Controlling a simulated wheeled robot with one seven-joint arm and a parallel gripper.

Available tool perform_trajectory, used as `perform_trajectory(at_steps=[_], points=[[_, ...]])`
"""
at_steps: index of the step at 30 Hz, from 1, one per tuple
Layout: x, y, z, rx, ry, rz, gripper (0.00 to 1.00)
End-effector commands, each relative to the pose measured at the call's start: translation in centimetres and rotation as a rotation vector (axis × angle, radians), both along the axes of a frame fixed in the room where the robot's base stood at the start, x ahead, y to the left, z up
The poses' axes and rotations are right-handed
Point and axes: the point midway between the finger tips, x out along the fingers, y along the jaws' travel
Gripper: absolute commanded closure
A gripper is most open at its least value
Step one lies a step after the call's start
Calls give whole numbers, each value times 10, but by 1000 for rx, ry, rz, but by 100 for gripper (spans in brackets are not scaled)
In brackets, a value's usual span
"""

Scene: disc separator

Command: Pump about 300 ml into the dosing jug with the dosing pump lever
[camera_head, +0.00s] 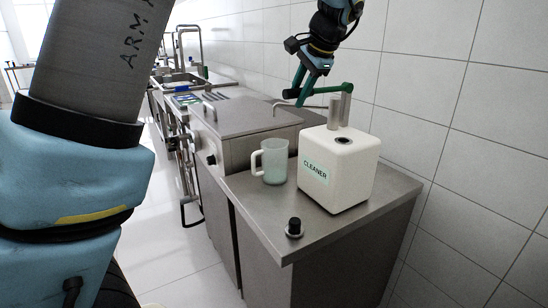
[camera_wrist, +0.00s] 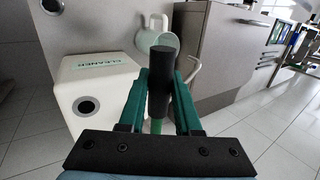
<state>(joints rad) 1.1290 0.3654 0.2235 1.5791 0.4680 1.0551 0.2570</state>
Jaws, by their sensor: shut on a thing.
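The dosing pump is a white box labelled CLEANER (camera_head: 345,175), with a grey post and a green lever (camera_head: 326,90) on top. Its box also shows at left in the wrist view (camera_wrist: 85,75). My gripper (camera_head: 300,92) is shut on the lever's outer end; in the wrist view its green fingers (camera_wrist: 160,95) close around the black lever grip (camera_wrist: 162,65). The dosing jug (camera_head: 275,165), pale and translucent with a white handle, stands left of the box and partly shows in the wrist view (camera_wrist: 157,38). A thin spout (camera_head: 290,105) reaches out above the jug. The liquid level is not readable.
A black knob (camera_head: 294,227) sits on the steel counter (camera_head: 250,205) near its front edge. A steel appliance (camera_head: 240,125) stands behind the jug. The tiled wall (camera_head: 455,130) is close on the right.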

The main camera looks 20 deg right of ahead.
Motion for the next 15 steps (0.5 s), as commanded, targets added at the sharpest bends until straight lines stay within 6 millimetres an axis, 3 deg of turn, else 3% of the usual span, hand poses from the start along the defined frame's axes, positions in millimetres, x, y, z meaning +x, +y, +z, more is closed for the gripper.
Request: perform_trajectory(at_steps=[1,15], points=[[-1,-3,13,20,6,-5,100],[1,-9,46,195,35,-9,100]])
